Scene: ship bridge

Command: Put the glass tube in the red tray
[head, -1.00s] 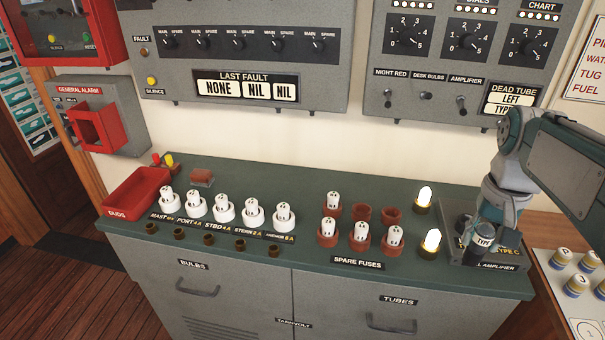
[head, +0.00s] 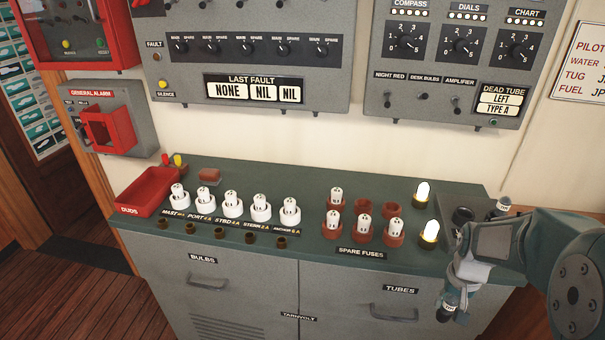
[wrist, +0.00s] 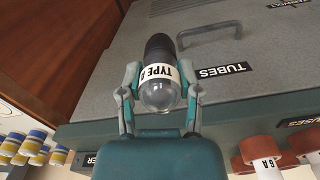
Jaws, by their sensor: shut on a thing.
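The glass tube (wrist: 160,97) has a clear dome, a black base and a white TYPE label whose letter I cannot read surely. My gripper (wrist: 159,88) is shut on it, one finger on each side, in the wrist view. In the head view my gripper (head: 452,296) hangs at the right, before the cabinet front by the TUBES drawer, and the tube (head: 447,312) shows small and partly hidden below it. The red tray (head: 146,192), labelled DUDS, sits at the counter's left end, far from my gripper. I see nothing in it.
White fuses (head: 232,206) stand in a row right of the tray. Spare fuses in red-brown holders (head: 363,235) and two lit bulbs (head: 429,233) stand further right. Another tube (head: 501,207) stands on the amplifier, beside a dark socket (head: 462,214). The drawer handle (head: 393,313) juts from the front.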

